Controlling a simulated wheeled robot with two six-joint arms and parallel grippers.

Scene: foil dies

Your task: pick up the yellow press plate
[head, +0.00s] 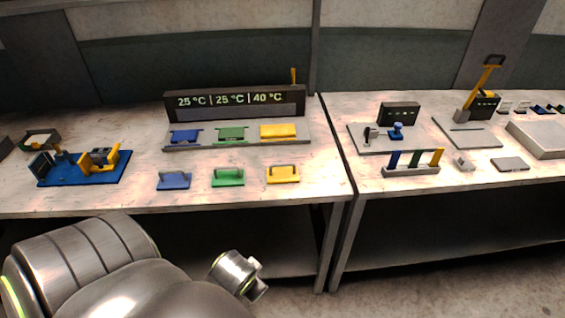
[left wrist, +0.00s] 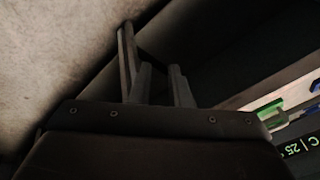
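The yellow press plate (head: 283,175), a flat plate with a raised handle, lies near the front edge of the left table. It is right of a green plate (head: 228,178) and a blue plate (head: 173,181) of the same kind. My left arm reaches in below the table front, left of and below the yellow plate. My left gripper (left wrist: 152,60) shows dark in the left wrist view, with a gap between its fingers and nothing seen in it. It is apart from the plate. My right gripper is in neither view.
Behind the plates, a grey station (head: 204,146) carries blue, green and yellow pieces under a temperature display (head: 236,99). A blue fixture (head: 84,168) stands at the left. The right table (head: 400,185) holds several tools and blocks. The floor in front is clear.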

